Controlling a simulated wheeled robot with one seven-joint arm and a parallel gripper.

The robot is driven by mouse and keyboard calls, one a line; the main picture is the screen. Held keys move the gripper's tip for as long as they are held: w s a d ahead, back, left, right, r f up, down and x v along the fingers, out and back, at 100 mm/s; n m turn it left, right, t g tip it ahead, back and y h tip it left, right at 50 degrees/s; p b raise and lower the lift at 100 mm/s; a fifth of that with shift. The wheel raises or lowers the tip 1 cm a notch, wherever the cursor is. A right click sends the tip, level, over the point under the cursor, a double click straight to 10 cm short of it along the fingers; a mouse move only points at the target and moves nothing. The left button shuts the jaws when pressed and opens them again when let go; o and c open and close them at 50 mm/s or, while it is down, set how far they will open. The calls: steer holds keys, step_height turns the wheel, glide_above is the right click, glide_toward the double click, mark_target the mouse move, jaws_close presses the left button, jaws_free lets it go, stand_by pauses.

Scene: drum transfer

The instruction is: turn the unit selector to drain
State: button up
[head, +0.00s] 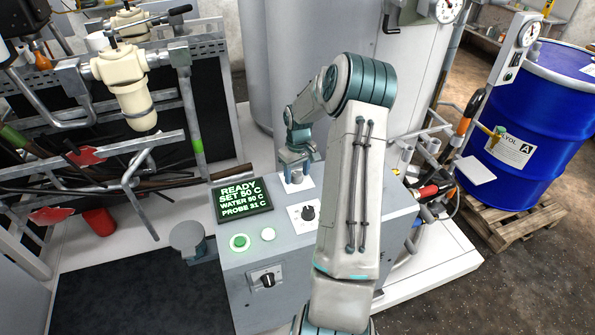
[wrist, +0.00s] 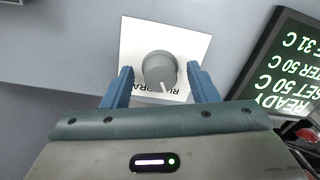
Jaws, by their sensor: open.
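The unit selector (wrist: 160,68) is a grey round knob on a white plate in the wrist view. Dark lettering along the plate's lower edge is upside down and partly hidden by the knob, with parts of "RUN" on the right and "DRAIN" on the left. The knob's white mark points down and slightly right, nearer the "RUN" side. My gripper (wrist: 161,78) is open, with one blue finger on each side of the knob and gaps visible. In the head view, my gripper (head: 297,162) is over the white plate (head: 296,184) and hides most of the knob.
The display (head: 240,200) reads READY, SET 50 C. A second black knob (head: 308,213) sits close in front on the console. A green button (head: 240,242), a pale button (head: 268,234) and a front knob (head: 267,280) are nearby. A blue drum (head: 540,115) stands right.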

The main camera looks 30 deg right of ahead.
steer(key=c, duration=1)
steer(key=shift+o, duration=0.2)
steer(key=shift+m, duration=0.3)
steer(key=shift+f+m+b, duration=0.15)
steer(key=shift+m+b, duration=1.05)
steer(key=shift+b, duration=0.05)
steer(key=m+b, duration=0.1)
steer(key=m, duration=0.1)
steer(key=shift+m+b, duration=0.35)
steer(key=shift+m, duration=0.05)
steer(key=m+b, duration=0.2)
steer(key=m, duration=0.4)
steer(key=shift+r, duration=0.2)
